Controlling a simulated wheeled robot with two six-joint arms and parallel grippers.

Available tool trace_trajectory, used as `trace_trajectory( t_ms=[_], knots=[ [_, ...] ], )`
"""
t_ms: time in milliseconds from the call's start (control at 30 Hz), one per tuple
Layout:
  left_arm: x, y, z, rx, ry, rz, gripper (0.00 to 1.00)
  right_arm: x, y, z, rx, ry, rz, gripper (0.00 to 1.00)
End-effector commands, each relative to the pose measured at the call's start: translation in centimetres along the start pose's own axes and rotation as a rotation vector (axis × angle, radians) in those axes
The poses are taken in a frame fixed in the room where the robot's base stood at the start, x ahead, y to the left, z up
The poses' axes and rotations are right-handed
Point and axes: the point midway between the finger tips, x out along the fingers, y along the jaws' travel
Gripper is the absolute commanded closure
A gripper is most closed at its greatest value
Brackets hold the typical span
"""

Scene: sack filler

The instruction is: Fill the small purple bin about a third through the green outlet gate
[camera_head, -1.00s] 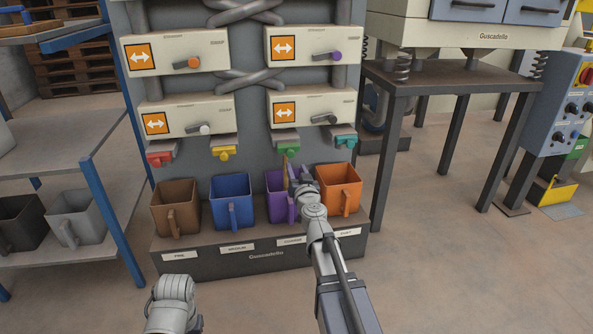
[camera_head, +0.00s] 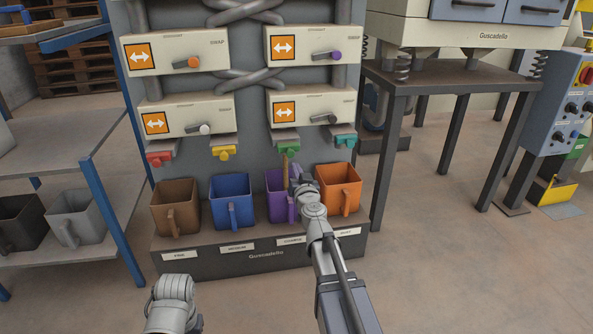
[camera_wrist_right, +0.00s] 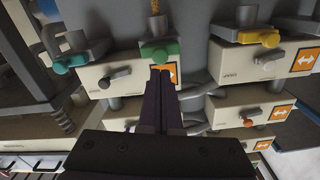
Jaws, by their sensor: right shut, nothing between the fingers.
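The purple bin (camera_head: 274,196) stands on the base of the filler, between the blue and orange bins, partly hidden by my right arm. The green outlet gate (camera_head: 287,147) is above it. A thin brown stream (camera_head: 284,167) falls from the gate towards the bin; the level inside cannot be seen. The right wrist view also shows the green gate (camera_wrist_right: 158,52) and the stream beside it. My right gripper (camera_wrist_right: 161,70) is shut and empty, its tips close to the green gate; contact cannot be told. My left arm shows at the bottom left, its fingers out of view.
The brown bin (camera_head: 174,205), blue bin (camera_head: 231,200) and orange bin (camera_head: 338,187) stand in the same row. Red (camera_head: 160,158), yellow (camera_head: 223,152) and teal (camera_head: 345,141) gates hang alongside the green one. A shelf with bins is at left, a table at right.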

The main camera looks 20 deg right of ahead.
Motion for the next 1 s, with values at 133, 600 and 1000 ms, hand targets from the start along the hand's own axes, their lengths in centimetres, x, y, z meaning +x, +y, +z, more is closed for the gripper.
trace_trajectory(
  t_ms=[133,600,1000],
  knots=[
    [0.0,0.0,0.0,0.0,0.0,0.0,0.5,0.0,0.0,0.0,0.0,0.0,0.0,1.0],
    [0.0,0.0,0.0,0.0,0.0,0.0,0.5,1.2,0.0,0.0,0.0,0.0,0.0,1.0],
    [0.1,0.0,0.0,0.0,0.0,0.0,0.5,4.0,0.0,0.1,0.0,0.0,0.0,1.0]
  ],
)
